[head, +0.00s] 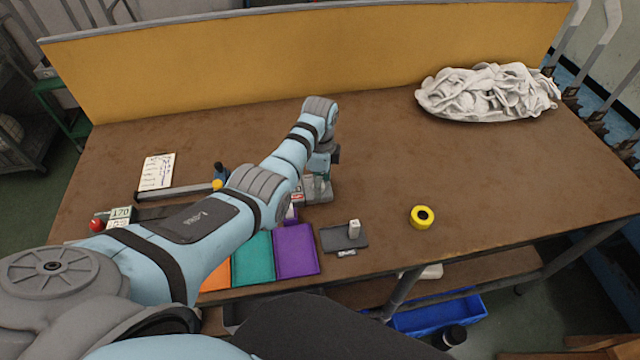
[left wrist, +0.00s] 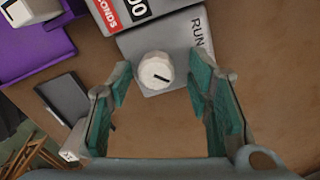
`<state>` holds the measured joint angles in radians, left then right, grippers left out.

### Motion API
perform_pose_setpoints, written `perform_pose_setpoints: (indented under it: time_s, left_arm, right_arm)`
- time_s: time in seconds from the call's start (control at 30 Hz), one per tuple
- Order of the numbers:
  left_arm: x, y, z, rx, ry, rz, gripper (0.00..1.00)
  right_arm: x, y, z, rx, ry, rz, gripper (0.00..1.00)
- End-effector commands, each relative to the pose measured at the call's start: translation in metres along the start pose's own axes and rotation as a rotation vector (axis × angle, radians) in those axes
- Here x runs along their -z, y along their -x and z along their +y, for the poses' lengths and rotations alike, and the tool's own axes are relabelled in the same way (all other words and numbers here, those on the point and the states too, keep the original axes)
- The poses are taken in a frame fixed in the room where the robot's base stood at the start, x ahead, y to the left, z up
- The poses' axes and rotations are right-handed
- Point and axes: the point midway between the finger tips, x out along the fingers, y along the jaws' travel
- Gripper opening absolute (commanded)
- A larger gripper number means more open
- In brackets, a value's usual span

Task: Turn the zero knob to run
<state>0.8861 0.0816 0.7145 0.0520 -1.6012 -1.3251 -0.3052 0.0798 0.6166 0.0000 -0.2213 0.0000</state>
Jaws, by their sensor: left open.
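The white round knob (left wrist: 153,72) sits on a grey plate (left wrist: 165,42) in the left wrist view. Its short black mark points to the lower right of that picture. The word RUN (left wrist: 197,33) is printed on the plate to the right of the knob. My left gripper (left wrist: 160,84) is open, with its teal-lined fingers on either side of the knob; I cannot tell whether they touch it. In the head view the left gripper (head: 319,184) points down over the grey device (head: 322,194), and the arm and gripper hide the knob. My right gripper is not in view.
A red and black SECONDS display (left wrist: 125,12) adjoins the plate. Orange, teal (head: 253,258) and purple (head: 296,250) panels and a dark tray (head: 343,238) lie nearby. A yellow tape roll (head: 422,216) and a white cloth pile (head: 488,92) are to the right, with bare table between.

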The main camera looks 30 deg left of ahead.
Motion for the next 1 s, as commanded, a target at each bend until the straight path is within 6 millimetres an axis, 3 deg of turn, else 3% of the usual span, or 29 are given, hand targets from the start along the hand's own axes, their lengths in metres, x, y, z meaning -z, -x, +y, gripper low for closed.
perform_pose_setpoints:
  time_s: [0.17,0.47,1.0]
  left_arm:
    - [-0.001,0.001,0.0,0.0,0.002,0.0,0.46]
    - [-0.001,0.001,0.001,-0.002,0.002,-0.001,0.0]
    - [-0.001,0.001,0.002,-0.008,0.117,-0.001,0.0]
  right_arm:
    - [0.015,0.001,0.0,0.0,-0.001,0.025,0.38]
    - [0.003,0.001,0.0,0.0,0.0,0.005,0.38]
    - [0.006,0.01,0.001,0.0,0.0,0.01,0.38]
